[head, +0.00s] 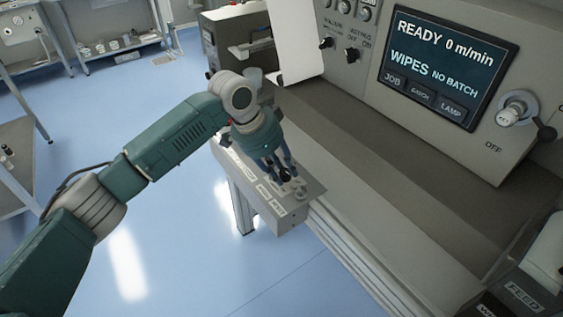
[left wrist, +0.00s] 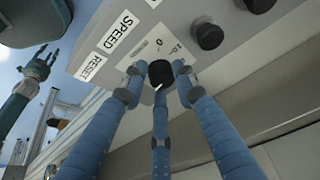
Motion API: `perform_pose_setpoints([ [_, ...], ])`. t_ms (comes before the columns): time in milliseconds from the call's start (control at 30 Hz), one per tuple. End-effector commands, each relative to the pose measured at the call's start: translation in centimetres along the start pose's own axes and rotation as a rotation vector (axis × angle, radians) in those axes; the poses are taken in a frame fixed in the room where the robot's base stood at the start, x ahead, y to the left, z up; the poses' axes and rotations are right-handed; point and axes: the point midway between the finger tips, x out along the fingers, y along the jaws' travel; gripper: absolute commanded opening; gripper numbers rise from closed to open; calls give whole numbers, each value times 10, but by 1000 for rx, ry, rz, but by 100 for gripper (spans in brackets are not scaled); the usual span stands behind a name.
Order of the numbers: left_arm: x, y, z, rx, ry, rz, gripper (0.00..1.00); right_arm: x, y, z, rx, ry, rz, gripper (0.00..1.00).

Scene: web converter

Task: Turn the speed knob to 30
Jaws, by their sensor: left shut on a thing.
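My left gripper (head: 285,178) reaches down to the top of a small grey control box (head: 286,219) in the head view. In the left wrist view its blue fingers (left wrist: 160,80) are closed around a black round knob (left wrist: 160,71) with a white pointer mark. The SPEED label (left wrist: 119,31) is beside this knob, and a scale plate with a 0 (left wrist: 158,44) lies just behind it. The fingers hide part of the knob and scale, so I cannot read its setting. A teal arm with a gripper (left wrist: 38,70), seemingly my right one, shows at the left of that view.
Two more black knobs (left wrist: 208,36) are on the same panel, near a RESET label (left wrist: 90,68). The large machine's screen (head: 445,68) reads READY 0 m/min, WIPES, NO BATCH. Blue floor (head: 130,215) is open at left.

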Motion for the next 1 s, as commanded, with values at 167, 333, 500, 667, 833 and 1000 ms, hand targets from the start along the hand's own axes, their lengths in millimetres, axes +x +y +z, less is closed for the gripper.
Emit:
perform_pose_setpoints([
  [167,-13,0,-10,-142,16,-65,2,-42,1,-4,0,1,0,40],
  [333,-14,1,-11,-292,19,-126,1,-72,1,-7,1,1,1,40],
  [500,-13,1,-12,-442,19,-186,1,-100,2,-10,1,1,1,40],
  [667,-12,2,-13,-583,21,-243,1,-124,3,-12,1,1,2,40],
  [833,-11,3,-13,-734,22,-303,1,-146,5,-14,0,0,3,40],
  [1000,-10,3,-14,-883,23,-363,1,-164,6,-15,0,0,4,40],
])
